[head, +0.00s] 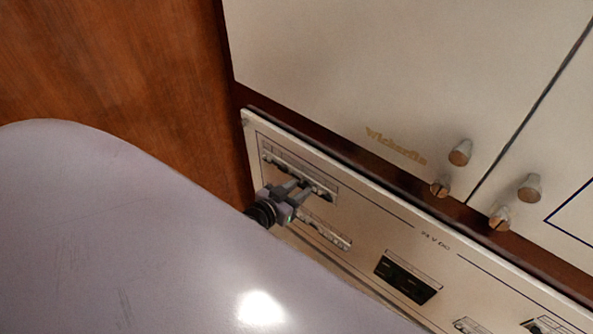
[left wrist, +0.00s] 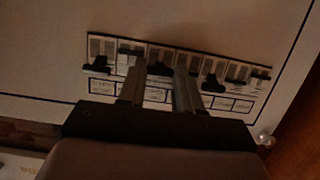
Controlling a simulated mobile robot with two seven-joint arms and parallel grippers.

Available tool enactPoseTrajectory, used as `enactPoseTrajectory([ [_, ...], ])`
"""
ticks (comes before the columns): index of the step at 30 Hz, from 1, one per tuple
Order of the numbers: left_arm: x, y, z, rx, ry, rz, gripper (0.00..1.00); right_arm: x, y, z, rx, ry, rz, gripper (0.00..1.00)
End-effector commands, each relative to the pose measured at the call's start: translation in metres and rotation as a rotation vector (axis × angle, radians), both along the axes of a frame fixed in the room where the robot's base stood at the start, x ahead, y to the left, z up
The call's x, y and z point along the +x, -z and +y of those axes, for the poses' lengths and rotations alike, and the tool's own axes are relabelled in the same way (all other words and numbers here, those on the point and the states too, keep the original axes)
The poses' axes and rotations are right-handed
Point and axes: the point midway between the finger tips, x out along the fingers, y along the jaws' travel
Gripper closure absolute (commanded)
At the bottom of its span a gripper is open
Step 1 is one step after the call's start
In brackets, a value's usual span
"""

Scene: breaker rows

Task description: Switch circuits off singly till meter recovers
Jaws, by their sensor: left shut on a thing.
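A pale breaker panel (head: 375,235) marked "24 V DC" has an upper breaker row (head: 321,191) and a lower row (head: 328,236). My left gripper (head: 303,187) is at the upper row. In the left wrist view the breaker row (left wrist: 238,77) has several black levers at differing heights, with labels too dark to read. My left gripper (left wrist: 160,74) has its fingers on both sides of one black lever (left wrist: 160,69) near the row's middle and is shut on it. A black inset (head: 407,277) sits further right; I cannot tell whether it is the meter. My right gripper is out of view.
Pale cabinet doors (head: 340,75) with projecting knobs (head: 460,152) stand above the panel. A brown wooden wall (head: 130,70) is at the left. More fittings (head: 545,325) show at the lower right edge. My own arm covers the lower left.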

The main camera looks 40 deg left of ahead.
Motion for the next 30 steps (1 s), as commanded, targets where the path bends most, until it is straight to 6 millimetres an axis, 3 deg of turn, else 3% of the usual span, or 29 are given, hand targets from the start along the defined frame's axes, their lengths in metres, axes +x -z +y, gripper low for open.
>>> enactPoseTrajectory([
  [1,0.001,-0.008,-0.001,-0.002,-0.002,0.027,0.96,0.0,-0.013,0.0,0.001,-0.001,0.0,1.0],
  [7,0.003,-0.012,-0.002,0.009,-0.002,0.155,0.96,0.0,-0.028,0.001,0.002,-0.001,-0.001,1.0],
  [18,0.007,-0.018,-0.001,0.027,-0.001,0.358,0.96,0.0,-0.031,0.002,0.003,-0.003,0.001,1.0],
  [30,0.009,-0.02,0.0,0.035,-0.001,0.438,0.97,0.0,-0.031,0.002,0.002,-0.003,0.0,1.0],
])
